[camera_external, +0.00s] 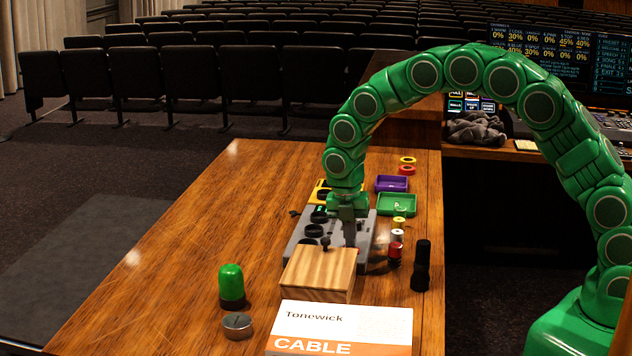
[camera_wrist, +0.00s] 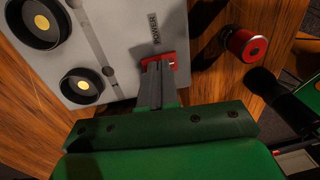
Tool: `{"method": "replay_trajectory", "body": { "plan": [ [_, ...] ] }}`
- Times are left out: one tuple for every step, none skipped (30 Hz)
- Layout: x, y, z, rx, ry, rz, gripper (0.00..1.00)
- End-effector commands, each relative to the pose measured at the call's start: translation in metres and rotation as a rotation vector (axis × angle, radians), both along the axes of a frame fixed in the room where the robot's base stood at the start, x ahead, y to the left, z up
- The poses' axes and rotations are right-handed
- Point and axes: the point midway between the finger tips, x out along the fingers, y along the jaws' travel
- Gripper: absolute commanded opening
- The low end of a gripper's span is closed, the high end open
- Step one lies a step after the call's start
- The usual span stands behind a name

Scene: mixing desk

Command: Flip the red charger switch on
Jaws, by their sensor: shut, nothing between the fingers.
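The grey charger panel (camera_external: 299,240) lies on the desk below my gripper. In the wrist view, the panel (camera_wrist: 120,48) carries a small red switch (camera_wrist: 172,63) near its edge, below a dark label that seems to read POWER. My gripper (camera_external: 350,243) points down over the panel's right part, its fingers shut and empty. In the wrist view, the fingertips (camera_wrist: 154,66) are at the red switch and cover part of it. I cannot tell whether they touch it, or which way the switch is set. The switch is hidden in the external view.
Two round black sockets (camera_wrist: 85,85) are left on the panel. A wooden block (camera_external: 318,270) stands in front. A red-topped cylinder (camera_wrist: 245,45), a black item (camera_external: 421,268) and several spools are to the right. A green-domed object (camera_external: 231,283) stands front left. The desk's left side is clear.

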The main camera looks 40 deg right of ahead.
Motion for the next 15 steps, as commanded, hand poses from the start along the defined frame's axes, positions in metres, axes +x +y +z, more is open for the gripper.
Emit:
{"method": "replay_trajectory", "body": {
  "plan": [
    [0.000, 0.000, 0.000, 0.000, 0.000, 0.000, 0.00],
    [0.000, 0.000, 0.001, 0.000, 0.000, 0.000, 0.00],
    [0.000, 0.000, 0.002, 0.001, -0.001, 0.000, 0.00],
    [0.000, 0.000, 0.004, 0.001, -0.001, 0.000, 0.00],
    [0.000, 0.000, 0.006, 0.001, -0.001, 0.000, 0.00],
    [0.000, -0.001, 0.010, 0.001, -0.001, 0.000, 0.00],
    [-0.001, -0.001, 0.013, 0.001, -0.002, 0.000, 0.00],
    [-0.001, -0.001, 0.017, 0.001, -0.002, 0.000, 0.00],
    [-0.002, -0.002, 0.023, 0.001, -0.002, 0.000, 0.00],
    [-0.002, -0.002, 0.029, 0.001, -0.002, 0.001, 0.00],
    [-0.003, -0.002, 0.035, 0.001, -0.002, 0.001, 0.00],
    [-0.003, -0.003, 0.042, 0.001, -0.003, 0.001, 0.00],
    [-0.004, -0.003, 0.048, 0.001, -0.004, 0.001, 0.00],
    [-0.004, -0.004, 0.054, 0.002, -0.005, 0.001, 0.00],
    [-0.004, -0.004, 0.061, 0.003, -0.006, 0.001, 0.00]
  ]
}}
